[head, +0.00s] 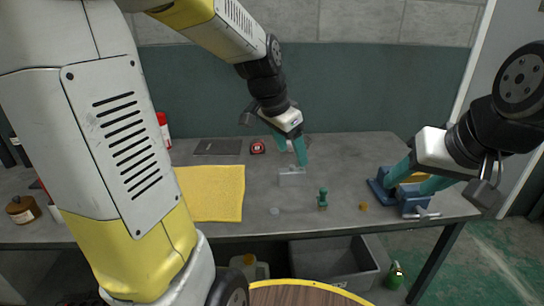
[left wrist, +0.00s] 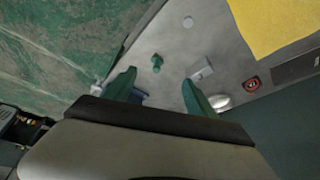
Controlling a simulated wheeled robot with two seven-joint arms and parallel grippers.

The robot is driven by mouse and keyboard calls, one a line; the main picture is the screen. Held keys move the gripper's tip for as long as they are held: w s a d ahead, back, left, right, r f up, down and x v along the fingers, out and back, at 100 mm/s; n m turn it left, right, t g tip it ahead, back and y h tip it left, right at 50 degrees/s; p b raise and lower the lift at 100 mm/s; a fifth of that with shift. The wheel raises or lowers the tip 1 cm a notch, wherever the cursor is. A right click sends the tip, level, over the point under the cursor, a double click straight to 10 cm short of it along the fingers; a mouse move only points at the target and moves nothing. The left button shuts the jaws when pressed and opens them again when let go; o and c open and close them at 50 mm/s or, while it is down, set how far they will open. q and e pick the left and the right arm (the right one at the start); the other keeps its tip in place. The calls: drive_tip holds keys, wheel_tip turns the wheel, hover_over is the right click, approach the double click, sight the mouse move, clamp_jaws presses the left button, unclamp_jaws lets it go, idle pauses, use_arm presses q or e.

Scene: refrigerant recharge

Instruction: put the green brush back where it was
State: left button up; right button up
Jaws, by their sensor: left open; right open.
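A small green item (head: 322,198) stands on the grey workbench (head: 300,212) near its front edge; it may be the green brush, but it is too small to be sure. It also shows in the left wrist view (left wrist: 157,62), beyond the gap between my left fingers. My left gripper (head: 290,150) is open and empty above the bench, behind and left of the green item. It also shows in the left wrist view (left wrist: 158,90). My right gripper (head: 416,180) is open at the bench's right end, its fingers beside a blue vise-like device (head: 410,198) with a yellow part between them.
A small grey block (head: 292,178) and a brass piece (head: 363,206) lie near the green item. A grey crate (head: 333,268) and green bottle (head: 395,274) are below.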

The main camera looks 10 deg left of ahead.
use_arm(q)
drive_tip(key=s+a+r+n+t, duration=0.1)
drive_tip(key=s+a+r+n, duration=0.1)
drive_tip(key=s+n, duration=0.2)
drive_tip(key=s+a+r+n+t, duration=0.1)
drive_tip(key=s+n, duration=0.3)
drive_tip(key=s, duration=0.7)
drive_tip(key=shift+a+r+t+y, duration=0.3)
drive_tip(key=shift+a+r+t, duration=0.1)
drive_tip(key=shift+a+r, duration=0.45)
